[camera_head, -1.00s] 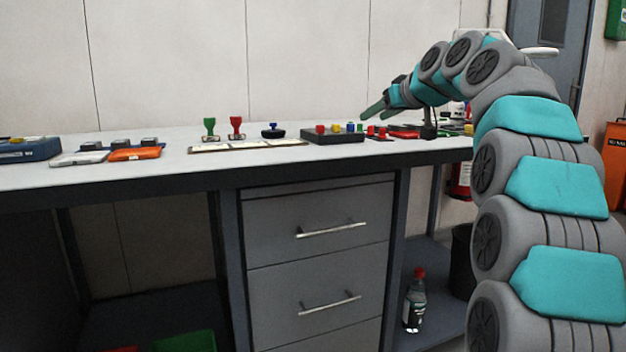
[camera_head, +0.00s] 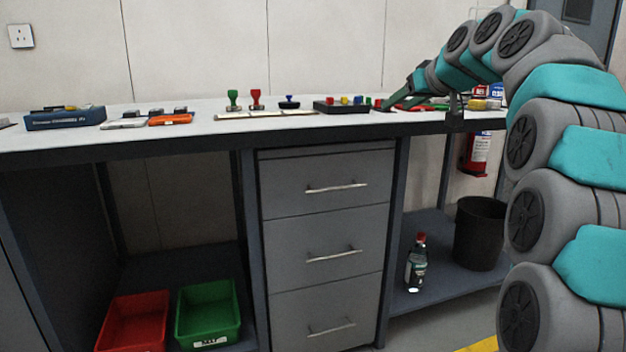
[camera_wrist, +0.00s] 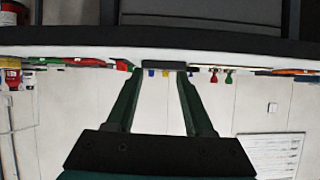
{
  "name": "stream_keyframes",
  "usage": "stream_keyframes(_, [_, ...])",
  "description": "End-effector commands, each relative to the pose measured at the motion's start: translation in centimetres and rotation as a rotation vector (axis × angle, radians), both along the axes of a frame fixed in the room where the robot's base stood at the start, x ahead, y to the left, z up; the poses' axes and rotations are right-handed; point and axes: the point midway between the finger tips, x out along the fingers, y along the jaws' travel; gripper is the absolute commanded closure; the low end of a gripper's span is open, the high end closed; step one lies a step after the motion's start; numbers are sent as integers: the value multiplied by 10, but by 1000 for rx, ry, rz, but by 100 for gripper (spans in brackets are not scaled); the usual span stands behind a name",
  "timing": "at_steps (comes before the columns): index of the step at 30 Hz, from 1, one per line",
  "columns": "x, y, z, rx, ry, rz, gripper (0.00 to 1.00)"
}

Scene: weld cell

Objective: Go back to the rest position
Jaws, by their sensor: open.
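My gripper (camera_head: 400,97) is at the right part of the workbench in the head view, just above or in front of the bench top (camera_head: 200,130); the exact gap cannot be told. In the wrist view, which looks upside down, the two dark green fingers of my gripper (camera_wrist: 156,80) are spread apart with nothing between them. Small coloured items on the bench show beyond the fingertips.
A dark block with coloured pieces (camera_head: 342,107), green stamp (camera_head: 233,99), red stamp (camera_head: 256,98) and blue case (camera_head: 66,118) stand on the bench. Below are drawers (camera_head: 330,190), a red bin (camera_head: 134,322), a green bin (camera_head: 208,314), a bottle (camera_head: 417,265) and a black bucket (camera_head: 479,233).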

Motion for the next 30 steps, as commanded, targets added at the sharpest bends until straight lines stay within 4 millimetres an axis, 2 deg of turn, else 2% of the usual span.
stream_keyframes(8, [-29, 20, -32, 14, 134, -5, 48])
stream_keyframes(11, [-47, 30, -52, 17, 207, -8, 48])
stream_keyframes(14, [-74, 41, -78, 18, 303, -15, 48])
stream_keyframes(23, [-195, 66, -173, -17, 633, -64, 48])
stream_keyframes(29, [-292, 69, -231, -69, 841, -112, 48])
stream_keyframes(30, [-313, 68, -242, -83, 882, -122, 48])
